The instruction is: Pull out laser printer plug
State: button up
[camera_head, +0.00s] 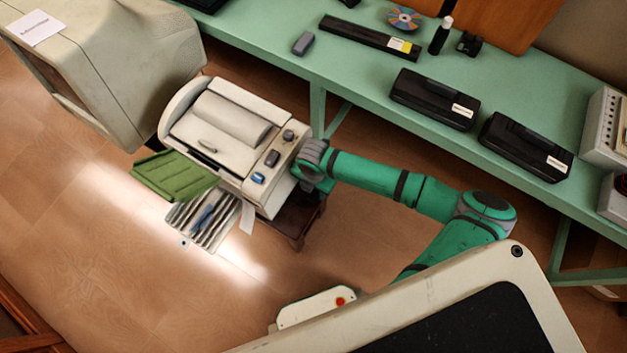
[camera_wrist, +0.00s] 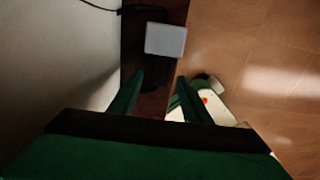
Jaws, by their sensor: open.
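The cream laser printer (camera_head: 225,135) stands on a small dark wooden stand (camera_head: 297,218) in the head view. My green arm reaches to its right side, and my gripper is hidden there in that view. In the wrist view, my gripper (camera_wrist: 160,78) is open with nothing between its fingers. A light grey square block (camera_wrist: 165,40), which may be the plug, lies just beyond the fingertips, apart from them. A thin black cord (camera_wrist: 98,5) shows at the top left; whether it joins the block cannot be told. A pale wall-like surface fills the left side.
A green bench (camera_head: 345,75) with black boxes (camera_head: 434,99) and small items runs behind my arm. A large beige monitor (camera_head: 120,60) stands left of the printer. A green tray (camera_head: 172,176) juts from the printer's front. Wooden floor (camera_head: 90,260) is clear at lower left.

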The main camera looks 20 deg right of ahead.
jog(key=shift+w+f, duration=0.1)
jog(key=shift+f, duration=1.25)
jog(key=shift+c, duration=0.4)
grip_shut()
jog(key=shift+s+a, duration=0.55)
jog(key=shift+a, duration=0.2)
jog(key=shift+s+a, duration=0.55)
jog(key=shift+a, duration=0.15)
jog(key=shift+o, duration=0.2)
grip_release()
jog(key=shift+o, duration=0.2)
jog(key=shift+r, duration=0.1)
